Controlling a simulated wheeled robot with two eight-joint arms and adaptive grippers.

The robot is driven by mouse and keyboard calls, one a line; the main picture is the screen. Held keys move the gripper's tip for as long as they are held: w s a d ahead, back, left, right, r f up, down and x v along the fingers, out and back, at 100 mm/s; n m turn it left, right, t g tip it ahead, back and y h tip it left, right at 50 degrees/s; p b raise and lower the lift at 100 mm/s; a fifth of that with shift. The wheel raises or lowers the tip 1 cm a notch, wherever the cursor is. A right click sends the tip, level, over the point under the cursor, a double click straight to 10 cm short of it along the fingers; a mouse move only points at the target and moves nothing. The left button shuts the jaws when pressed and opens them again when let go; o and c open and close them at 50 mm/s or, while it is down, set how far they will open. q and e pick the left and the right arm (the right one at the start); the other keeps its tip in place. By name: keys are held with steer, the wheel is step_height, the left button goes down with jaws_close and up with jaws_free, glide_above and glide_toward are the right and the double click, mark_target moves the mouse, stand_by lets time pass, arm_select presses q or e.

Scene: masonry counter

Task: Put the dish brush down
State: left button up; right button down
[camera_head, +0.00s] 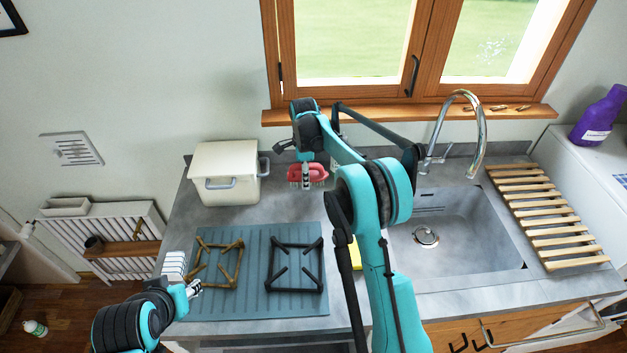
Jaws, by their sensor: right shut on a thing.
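The dish brush (319,174) looks red with pale bristles along its lower edge. It is near the back of the counter, right of the white pot. My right gripper (306,183) is shut on it, and the fingers cover its middle. I cannot tell whether the bristles touch the counter (270,207). My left gripper (196,288) is low at the left, by the front left corner of the blue-grey mat. It is too small to tell whether its fingers are open or shut.
A white lidded pot (224,170) stands left of the brush. Two burner grates, one brown (238,266) and one black (322,265), lie on the ribbed mat (255,283). A sink (465,245), faucet (479,130) and wooden rack (540,215) are right. A yellow item (355,254) is partly hidden by my arm.

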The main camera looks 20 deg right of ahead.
glide_above(295, 189)
steer(key=f, duration=0.3)
steer(key=shift+w+a+f+b, duration=0.1)
steer(key=shift+a+f+b, duration=0.1)
steer(key=shift+f+b, duration=0.15)
step_height(295, 189, down, 2)
steer(key=shift+d+f+b, duration=0.1)
steer(key=shift+f+b, duration=0.15)
steer(key=shift+b, duration=0.05)
steer(key=shift+f, duration=0.4)
steer(key=shift+f+b, duration=0.5)
steer(key=shift+f, duration=0.1)
steer(key=c, duration=1.1)
jaws_free()
steer(key=shift+s, duration=0.2)
steer(key=shift+c, duration=0.2)
steer(key=o, duration=0.3)
